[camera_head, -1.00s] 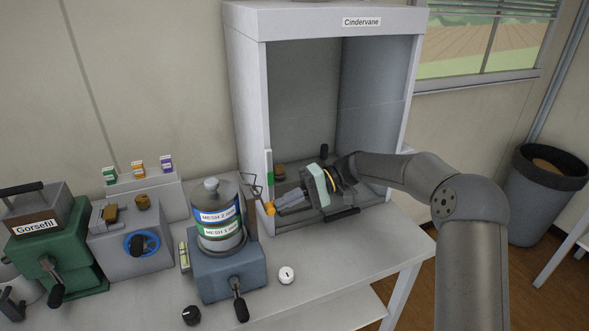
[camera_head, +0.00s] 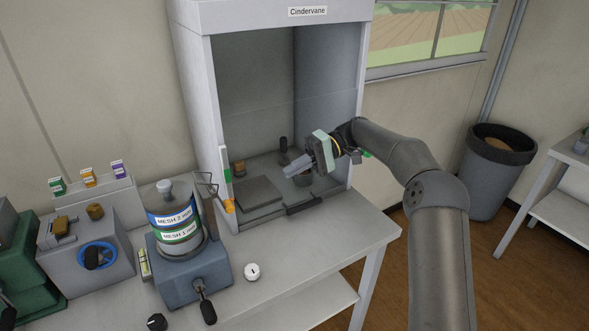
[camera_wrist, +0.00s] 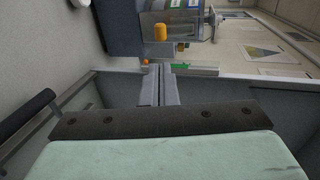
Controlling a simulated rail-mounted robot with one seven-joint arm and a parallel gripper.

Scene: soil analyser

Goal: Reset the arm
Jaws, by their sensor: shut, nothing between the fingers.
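My gripper (camera_head: 286,166) is shut and empty in the head view. It hangs in the open front of the white Cindervane cabinet (camera_head: 186,95), above the cabinet floor and right of a dark flat plate (camera_head: 259,195). The arm reaches in from the right with its elbow bent. In the wrist view the two grey fingers of my gripper (camera_wrist: 160,72) lie together with nothing between them. The wrist view is turned on its side.
The mesh sieve stack (camera_head: 175,220) on its blue base stands left of the cabinet. A black handle (camera_head: 304,206) sits at the cabinet's front edge. A bin (camera_head: 497,175) stands on the floor at right.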

